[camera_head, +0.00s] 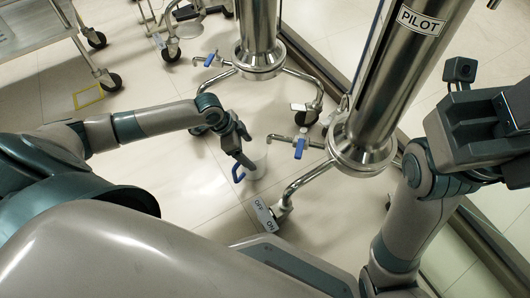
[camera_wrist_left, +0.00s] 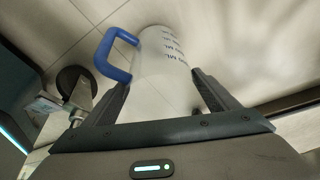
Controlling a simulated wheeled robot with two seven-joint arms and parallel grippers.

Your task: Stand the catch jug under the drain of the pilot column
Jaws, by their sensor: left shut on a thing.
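The catch jug is a pale jug (camera_head: 257,170) with a blue handle and printed marks. My left gripper (camera_head: 244,161) is shut on it. In the left wrist view the jug (camera_wrist_left: 163,68) sits between the two fingers (camera_wrist_left: 163,92), with its blue handle out to the left. The pilot column (camera_head: 385,85) is a steel cylinder with a PILOT label. Its drain (camera_head: 283,139) is a thin side pipe with a blue valve handle (camera_head: 300,147). In the head view the jug appears just below and left of the pipe's end. My right gripper (camera_head: 490,125) is at the right edge; its fingertips are not visible.
A second steel column (camera_head: 259,35) with its own blue-handled drain stands behind. A wheeled cart (camera_head: 35,25) is at the far left. The tiled floor left of the jug is clear.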

